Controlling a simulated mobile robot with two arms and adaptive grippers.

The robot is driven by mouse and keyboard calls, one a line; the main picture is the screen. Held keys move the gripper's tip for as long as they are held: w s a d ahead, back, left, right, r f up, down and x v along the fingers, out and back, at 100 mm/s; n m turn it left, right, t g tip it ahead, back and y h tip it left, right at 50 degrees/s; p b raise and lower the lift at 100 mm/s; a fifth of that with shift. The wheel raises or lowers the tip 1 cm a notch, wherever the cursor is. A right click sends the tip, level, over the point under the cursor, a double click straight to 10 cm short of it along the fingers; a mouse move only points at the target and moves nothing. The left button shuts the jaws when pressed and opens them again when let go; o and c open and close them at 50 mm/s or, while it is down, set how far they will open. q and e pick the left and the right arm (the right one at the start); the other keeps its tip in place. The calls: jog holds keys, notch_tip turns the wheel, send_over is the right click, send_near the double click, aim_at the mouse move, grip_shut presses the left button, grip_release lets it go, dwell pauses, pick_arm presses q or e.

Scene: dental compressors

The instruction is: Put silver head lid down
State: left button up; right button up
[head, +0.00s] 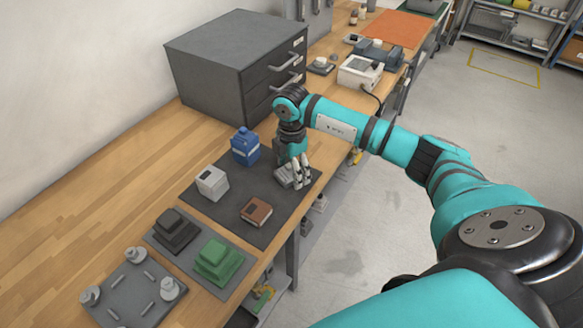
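A small silver-grey piece (283,181), which looks like the silver head lid, is low over or on the dark mat (262,170) near the bench's front edge. My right gripper (302,183) points down right at it and partly covers it. The light finger pads show, but whether they are closed on the piece or just beside it is unclear, as is whether the piece touches the mat. My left gripper is out of view.
On the mat stand a blue container (245,147), a silver-white block (212,183) and a brown block (256,211). Dark (173,230) and green (217,261) stepped parts and a grey fixture plate (130,291) lie nearer. A grey drawer cabinet (225,70) stands behind.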

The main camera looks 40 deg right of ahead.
aim_at(292, 171)
jog(key=shift+r, duration=0.15)
jog(key=shift+r, duration=0.2)
notch_tip(292, 171, up, 12)
jog(key=b, duration=0.2)
jog(key=shift+f, duration=0.15)
